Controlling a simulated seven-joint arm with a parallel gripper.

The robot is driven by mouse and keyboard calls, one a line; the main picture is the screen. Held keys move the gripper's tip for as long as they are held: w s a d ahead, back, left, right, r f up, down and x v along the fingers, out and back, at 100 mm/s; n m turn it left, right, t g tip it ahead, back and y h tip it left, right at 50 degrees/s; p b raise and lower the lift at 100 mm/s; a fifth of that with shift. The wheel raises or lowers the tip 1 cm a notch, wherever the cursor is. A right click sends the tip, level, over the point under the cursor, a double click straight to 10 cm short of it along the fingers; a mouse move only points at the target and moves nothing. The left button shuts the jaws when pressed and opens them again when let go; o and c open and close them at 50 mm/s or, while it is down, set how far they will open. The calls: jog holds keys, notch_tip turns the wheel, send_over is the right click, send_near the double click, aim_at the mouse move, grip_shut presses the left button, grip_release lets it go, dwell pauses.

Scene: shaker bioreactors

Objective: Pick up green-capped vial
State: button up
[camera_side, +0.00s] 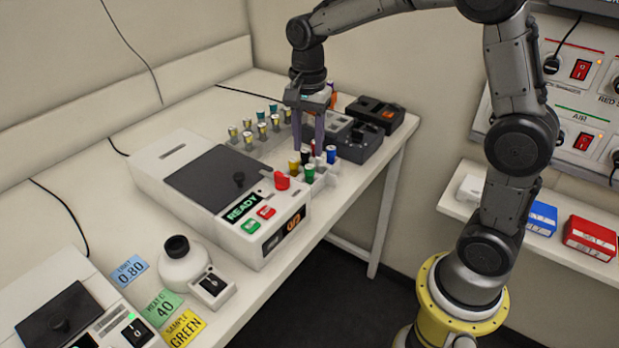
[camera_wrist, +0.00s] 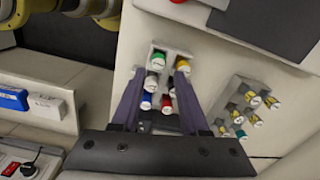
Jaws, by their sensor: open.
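The green-capped vial (camera_side: 309,176) stands upright in a small pale rack (camera_side: 320,182) with several other capped vials. In the wrist view the green cap (camera_wrist: 158,56) is at the rack's upper left, beside a yellow-capped vial (camera_wrist: 182,65). My gripper (camera_side: 308,143) points down over the rack with its two purple fingers apart and nothing held between them. In the wrist view the fingers (camera_wrist: 156,78) reach along both sides of the vial group, and the green cap lies just beyond their tips. I cannot tell the exact height of the tips above the caps.
Red-capped (camera_side: 314,147) and blue-capped (camera_side: 331,152) vials crowd the same rack. A second rack of yellow-topped vials (camera_wrist: 250,103) stands nearby.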

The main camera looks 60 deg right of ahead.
aim_at(309, 167)
jog(key=shift+s+d+f, duration=0.1)
jog(key=shift+f, duration=2.7)
grip_shut()
